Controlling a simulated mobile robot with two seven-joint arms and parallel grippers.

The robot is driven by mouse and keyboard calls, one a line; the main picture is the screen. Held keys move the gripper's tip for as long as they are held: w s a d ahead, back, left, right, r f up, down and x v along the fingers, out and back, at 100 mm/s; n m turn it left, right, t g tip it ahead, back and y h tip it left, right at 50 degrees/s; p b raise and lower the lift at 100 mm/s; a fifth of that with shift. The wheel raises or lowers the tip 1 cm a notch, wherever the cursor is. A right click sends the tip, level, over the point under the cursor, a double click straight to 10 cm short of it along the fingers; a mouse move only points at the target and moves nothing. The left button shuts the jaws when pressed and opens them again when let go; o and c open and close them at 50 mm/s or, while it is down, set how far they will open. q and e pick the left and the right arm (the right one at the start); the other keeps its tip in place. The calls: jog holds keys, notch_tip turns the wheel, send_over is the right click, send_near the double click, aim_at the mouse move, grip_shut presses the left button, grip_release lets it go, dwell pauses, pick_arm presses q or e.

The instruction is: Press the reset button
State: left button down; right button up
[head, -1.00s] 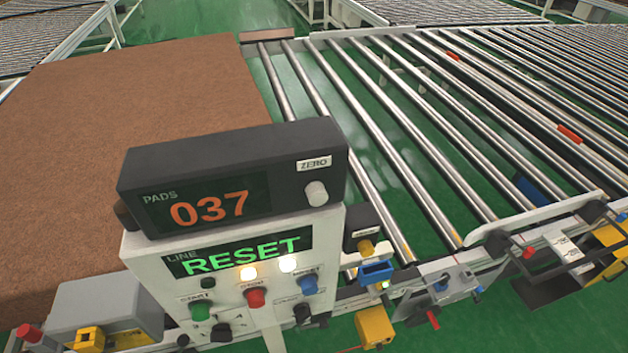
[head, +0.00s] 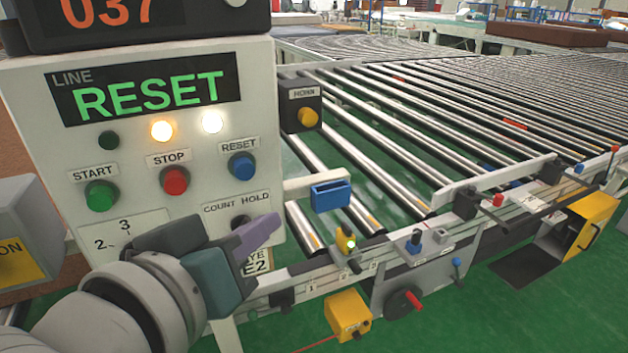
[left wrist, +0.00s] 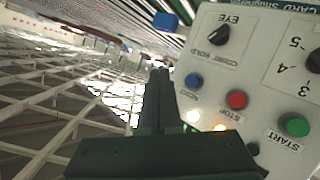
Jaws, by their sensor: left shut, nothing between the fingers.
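The blue reset button (head: 242,165) is on the white control panel (head: 130,145), right of the red stop button (head: 174,180) and the green start button (head: 101,195). My left gripper (head: 262,238) is shut and empty in front of the panel, below the reset button in the head view. It hides part of the lower knobs and labels. In the left wrist view, the shut fingers (left wrist: 160,76) point just beside the blue reset button (left wrist: 193,80), apart from it in the picture. The panel screen (head: 146,90) reads "LINE RESET". My right gripper is not in view.
A horn box (head: 301,105) with a yellow button juts out right of the panel. A blue bracket (head: 331,194) and the roller conveyor (head: 390,130) lie further right. A grey box (head: 22,235) with a yellow label stands at the left edge.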

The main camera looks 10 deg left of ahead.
aim_at(244, 169)
pick_arm(q)
jog(key=shift+w+d+f, duration=0.1)
jog(key=shift+d, duration=0.2)
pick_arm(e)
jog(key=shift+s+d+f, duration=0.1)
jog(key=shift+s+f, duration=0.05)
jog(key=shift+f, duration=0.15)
pick_arm(q)
jog(key=shift+w+a, duration=0.1)
jog(key=shift+w+a+b, duration=0.45)
jog(key=shift+w+a, duration=0.35)
jog(key=shift+w, duration=0.4)
jog(key=shift+w+a+b, duration=0.45)
jog(key=shift+w+a, duration=0.35)
jog(key=shift+w, duration=0.4)
jog(key=shift+w+a+b, duration=0.45)
jog(key=shift+w+a, duration=0.35)
jog(key=shift+w, duration=0.4)
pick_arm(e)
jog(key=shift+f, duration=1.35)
